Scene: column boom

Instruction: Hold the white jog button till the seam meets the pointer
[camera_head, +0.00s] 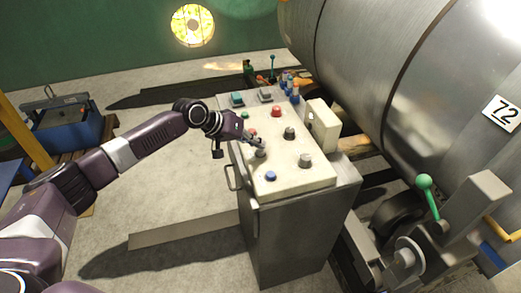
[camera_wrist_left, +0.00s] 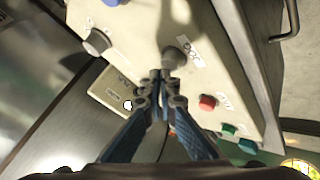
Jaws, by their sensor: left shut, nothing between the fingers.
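My left gripper (camera_head: 259,144) is over the left part of the cream control panel (camera_head: 285,180). In the left wrist view its fingers (camera_wrist_left: 160,76) are shut and empty, pointing at the panel close to a grey knob (camera_wrist_left: 175,57); contact cannot be told. A small white round button (camera_wrist_left: 127,104) shows on a cream box face, left of the fingers. That box (camera_head: 322,127) stands at the panel's right edge in the head view, its button not visible there. The large metal drum (camera_head: 370,50) bears a dark line around it. I cannot make out a pointer. My right gripper is out of view.
The panel also carries a blue button (camera_head: 270,175), a red button (camera_head: 276,111) and grey knobs (camera_head: 305,160). A green-knobbed lever (camera_head: 425,183) stands at the right, below the number plate 72 (camera_head: 502,113). A blue bin (camera_head: 65,135) stands at the far left. Open floor lies left of the cabinet.

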